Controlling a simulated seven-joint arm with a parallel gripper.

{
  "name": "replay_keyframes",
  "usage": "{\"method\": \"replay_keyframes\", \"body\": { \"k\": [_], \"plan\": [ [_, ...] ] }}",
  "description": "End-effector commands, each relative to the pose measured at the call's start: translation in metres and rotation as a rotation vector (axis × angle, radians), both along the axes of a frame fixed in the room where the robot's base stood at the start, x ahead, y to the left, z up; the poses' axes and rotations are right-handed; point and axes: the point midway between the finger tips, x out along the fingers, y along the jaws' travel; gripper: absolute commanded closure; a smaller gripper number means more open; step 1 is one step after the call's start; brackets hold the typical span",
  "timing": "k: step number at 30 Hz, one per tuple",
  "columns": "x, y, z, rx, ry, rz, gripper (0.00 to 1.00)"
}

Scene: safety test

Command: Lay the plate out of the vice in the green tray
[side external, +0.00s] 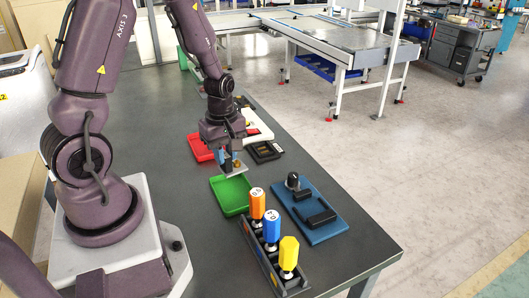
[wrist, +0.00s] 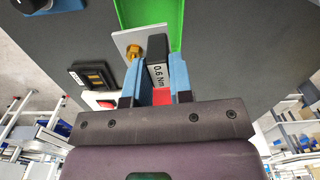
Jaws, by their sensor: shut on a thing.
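The green tray (side external: 230,198) lies on the dark bench; its edge also shows in the wrist view (wrist: 172,20). My gripper (side external: 229,160) is over the far end of the tray, its light-blue fingers (wrist: 156,85) shut. A light grey plate (side external: 238,172) hangs just below the fingers, overlapping the tray's far edge in the side view. In the wrist view the plate (wrist: 125,38) carries a brass hex screw, and a dark block labelled "0.6 Nm" sits between the fingers. The blue vice (side external: 325,228), with dark jaws and a black knob, stands to the right, no plate visible in it.
A rack (side external: 262,262) holds orange, blue-white and yellow upright tools in front of the tray. A red tray (side external: 200,148) and a black box (side external: 265,152) lie beyond it. The bench left of the green tray is clear.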

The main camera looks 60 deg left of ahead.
Motion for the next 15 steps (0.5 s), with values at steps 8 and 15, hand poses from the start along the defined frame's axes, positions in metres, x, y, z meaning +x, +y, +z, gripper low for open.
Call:
{"method": "replay_keyframes", "body": {
  "k": [8, 15],
  "plan": [
    [-0.006, -0.003, -0.007, 0.009, -0.008, -0.135, 1.00],
    [-0.007, -0.004, -0.026, 0.008, -0.006, -0.135, 1.00]
  ]
}}
